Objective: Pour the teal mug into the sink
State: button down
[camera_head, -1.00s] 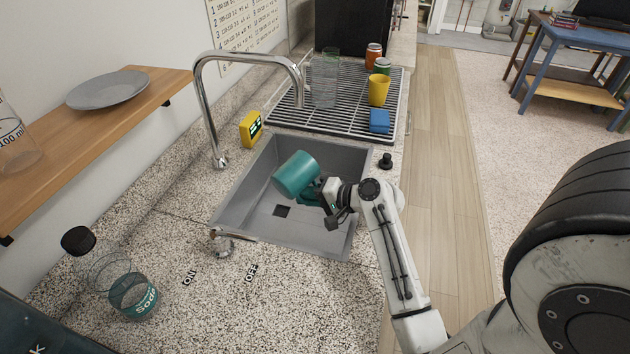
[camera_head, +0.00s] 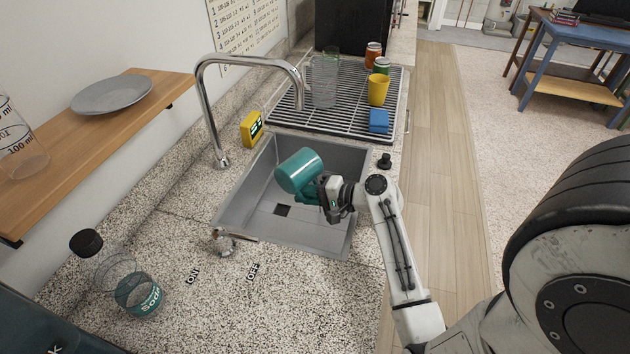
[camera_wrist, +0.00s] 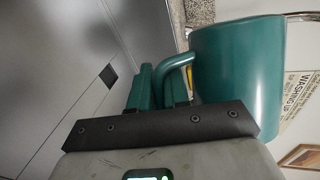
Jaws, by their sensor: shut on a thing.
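The teal mug (camera_head: 298,172) is held above the grey sink (camera_head: 262,218). It is tilted, with its mouth hidden from the head view, and I cannot see what is inside it. My gripper (camera_head: 322,188) is shut on the mug's handle, to the right of the mug's body. In the wrist view the teal mug (camera_wrist: 237,70) fills the right side, and the gripper fingers (camera_wrist: 160,85) meet its handle. The dark drain (camera_head: 282,210) lies in the sink floor, below the mug.
A chrome faucet (camera_head: 207,100) arches over the sink's far left. A soda bottle (camera_head: 138,292) stands front left.

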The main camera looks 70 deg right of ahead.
jog(key=shift+a+r+m+p, duration=0.1)
jog(key=shift+r+m+p, duration=0.3)
jog(key=shift+p, duration=0.15)
